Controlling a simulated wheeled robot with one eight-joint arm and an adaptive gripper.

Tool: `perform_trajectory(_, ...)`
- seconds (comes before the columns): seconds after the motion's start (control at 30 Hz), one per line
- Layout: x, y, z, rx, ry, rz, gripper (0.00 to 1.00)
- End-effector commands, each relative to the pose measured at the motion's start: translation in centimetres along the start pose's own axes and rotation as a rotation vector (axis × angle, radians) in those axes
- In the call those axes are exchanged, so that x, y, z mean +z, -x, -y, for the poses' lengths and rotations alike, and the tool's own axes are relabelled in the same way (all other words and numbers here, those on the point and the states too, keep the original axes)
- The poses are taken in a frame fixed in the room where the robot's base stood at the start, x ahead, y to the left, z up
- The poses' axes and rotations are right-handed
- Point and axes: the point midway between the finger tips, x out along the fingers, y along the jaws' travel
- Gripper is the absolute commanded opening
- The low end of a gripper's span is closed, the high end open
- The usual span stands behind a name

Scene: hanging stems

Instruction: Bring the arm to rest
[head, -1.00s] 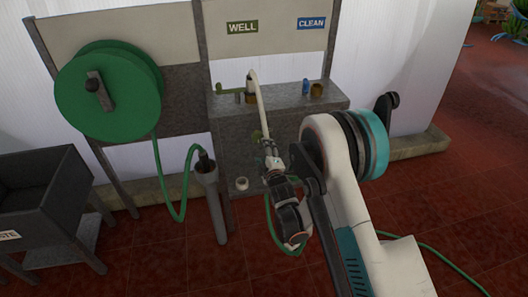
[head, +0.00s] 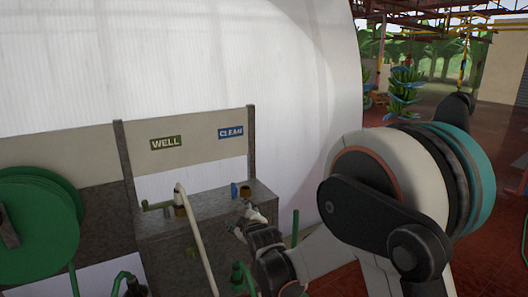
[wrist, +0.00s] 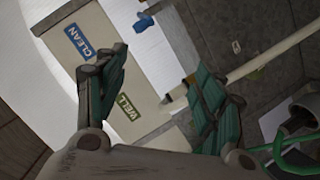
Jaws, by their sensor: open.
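My gripper (head: 246,218) is in the head view in front of the grey stone stand (head: 210,215), to the right of the white pipe (head: 197,245). In the wrist view my gripper (wrist: 160,85) has its two green-padded fingers spread apart, with nothing held between them. The white pipe (wrist: 270,62) passes behind the right finger there, and its end shows between the fingers. Whether the finger touches the pipe, I cannot tell. My arm is bent and fills the right side of the head view.
The WELL sign (head: 166,143) and CLEAN sign (head: 230,132) are on the panel behind the stand. A green hose reel (head: 40,225) stands at left. A blue fitting (head: 234,190) sits on the stand. Hanging plants (head: 405,90) and open red floor lie at back right.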

Motion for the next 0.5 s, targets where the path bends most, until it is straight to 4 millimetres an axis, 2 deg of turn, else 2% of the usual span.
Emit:
perform_trajectory(0.03,0.2,1.5,-2.1,0.003,-0.036,0.019,0.63)
perform_trajectory(0.1,0.6,3.3,-4.5,0.005,-0.09,0.046,0.63)
perform_trajectory(0.3,1.9,9.2,-10.1,0.014,-0.244,0.117,0.63)
perform_trajectory(0.4,2.7,12.4,-11.8,0.012,-0.319,0.156,0.63)
perform_trajectory(0.5,3.7,15.8,-12.3,0.001,-0.387,0.205,0.63)
